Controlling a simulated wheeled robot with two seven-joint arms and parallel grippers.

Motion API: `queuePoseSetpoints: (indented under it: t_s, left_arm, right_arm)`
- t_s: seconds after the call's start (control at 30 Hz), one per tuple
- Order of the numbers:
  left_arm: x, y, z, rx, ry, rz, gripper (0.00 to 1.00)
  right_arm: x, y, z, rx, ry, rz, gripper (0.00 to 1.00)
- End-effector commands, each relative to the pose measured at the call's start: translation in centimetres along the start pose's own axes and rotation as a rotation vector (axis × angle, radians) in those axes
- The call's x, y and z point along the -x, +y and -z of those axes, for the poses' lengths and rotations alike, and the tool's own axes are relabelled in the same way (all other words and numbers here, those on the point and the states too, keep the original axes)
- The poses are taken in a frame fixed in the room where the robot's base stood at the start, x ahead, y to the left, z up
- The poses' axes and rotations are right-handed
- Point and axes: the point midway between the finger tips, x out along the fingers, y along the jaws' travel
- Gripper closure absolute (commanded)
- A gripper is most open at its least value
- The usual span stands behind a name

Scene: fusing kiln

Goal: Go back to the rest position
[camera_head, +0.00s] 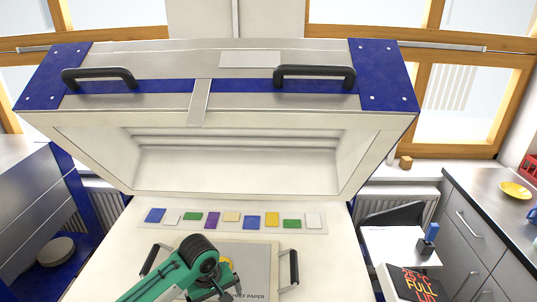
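The fusing kiln stands before me with its lid (235,120) raised; two black handles (314,76) are on the lid's front edge. A row of several coloured glass pieces (252,222) lies on a pale strip across the bed. My green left arm comes in from the lower left, and my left gripper (222,291) is over the shelf paper board (258,256) at the bottom edge. Its fingers are dark and partly cut off, so I cannot tell whether they are open. Something yellow (226,263) shows just behind it. My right gripper is out of view.
The board has black handles (288,270) at its sides. A blue-framed cabinet (40,205) stands at the left.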

Motion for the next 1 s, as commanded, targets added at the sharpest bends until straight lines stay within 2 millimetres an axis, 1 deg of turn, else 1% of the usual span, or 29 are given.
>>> queuePoseSetpoints:
  t_s: [0.03,0.17,0.23,0.33,0.47,0.67,0.8,1.0]
  left_arm:
    - [-0.5,0.0,-1.0,-0.029,-0.007,-0.016,0.04]
    - [-1.5,-0.3,-3.7,-0.128,-0.005,-0.068,0.04]
    - [-2.0,-0.6,-5.3,-0.191,0.002,-0.102,0.04]
    - [-2.4,-1.3,-7.4,-0.271,0.022,-0.147,0.04]
    - [-2.8,-2.9,-9.6,-0.358,0.06,-0.187,0.04]
    - [-2.8,-6.5,-12.5,-0.464,0.134,-0.204,0.04]
    - [-2.5,-9.9,-14.1,-0.528,0.189,-0.176,0.04]
    - [-1.7,-14.5,-15.7,-0.595,0.243,-0.103,0.04]
  right_arm:
    - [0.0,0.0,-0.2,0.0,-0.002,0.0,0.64]
    - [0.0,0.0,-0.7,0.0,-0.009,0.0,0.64]
    - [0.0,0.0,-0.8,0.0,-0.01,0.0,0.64]
    - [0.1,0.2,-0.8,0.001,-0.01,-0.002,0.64]
    - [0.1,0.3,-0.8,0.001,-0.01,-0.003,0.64]
    - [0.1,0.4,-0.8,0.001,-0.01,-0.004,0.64]
    - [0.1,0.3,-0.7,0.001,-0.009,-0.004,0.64]
    - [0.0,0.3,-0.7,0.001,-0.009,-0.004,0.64]
